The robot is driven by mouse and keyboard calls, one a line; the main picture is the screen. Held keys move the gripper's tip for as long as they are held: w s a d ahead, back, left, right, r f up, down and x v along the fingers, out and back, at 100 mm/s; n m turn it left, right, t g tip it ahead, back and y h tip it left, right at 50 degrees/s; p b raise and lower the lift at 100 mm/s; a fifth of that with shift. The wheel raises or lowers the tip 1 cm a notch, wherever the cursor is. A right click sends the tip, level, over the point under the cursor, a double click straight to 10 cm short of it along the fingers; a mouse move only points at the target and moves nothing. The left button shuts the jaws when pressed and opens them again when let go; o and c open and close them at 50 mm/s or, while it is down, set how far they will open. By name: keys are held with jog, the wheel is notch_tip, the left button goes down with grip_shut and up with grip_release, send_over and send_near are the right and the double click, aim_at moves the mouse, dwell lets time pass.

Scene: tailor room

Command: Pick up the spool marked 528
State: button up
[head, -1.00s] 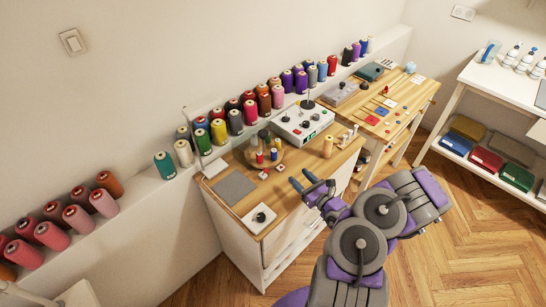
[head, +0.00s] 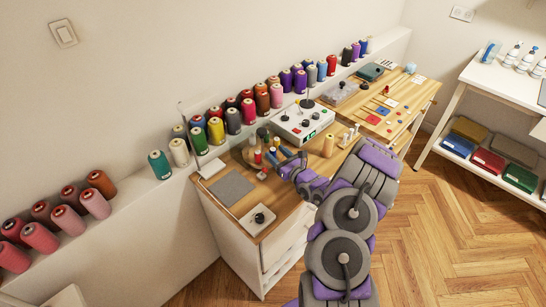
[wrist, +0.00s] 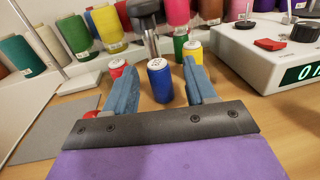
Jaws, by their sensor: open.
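My gripper (wrist: 158,66) is open, with a blue finger on each side. In the wrist view a small dark blue spool (wrist: 160,84) stands upright in the gap between the fingers, with nothing gripped. A red spool (wrist: 117,68) is behind the left finger, and a yellow spool (wrist: 193,52) is behind the right finger, partly hidden. A green spool (wrist: 180,42) stands farther back. The marks on the spool tops are too small to read, so I cannot tell which is 528. In the head view my gripper (head: 280,157) is low over the wooden worktop (head: 284,194).
A white control box (head: 303,122) with knobs stands behind and right of the small spools. A grey mat (head: 231,185) and a small white block with a black knob (head: 259,217) lie at left. Large thread cones (head: 217,131) line the ledge behind.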

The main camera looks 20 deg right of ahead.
jog(key=shift+w+a, duration=0.15)
jog(key=shift+w, duration=0.3)
grip_shut()
dwell(0.3)
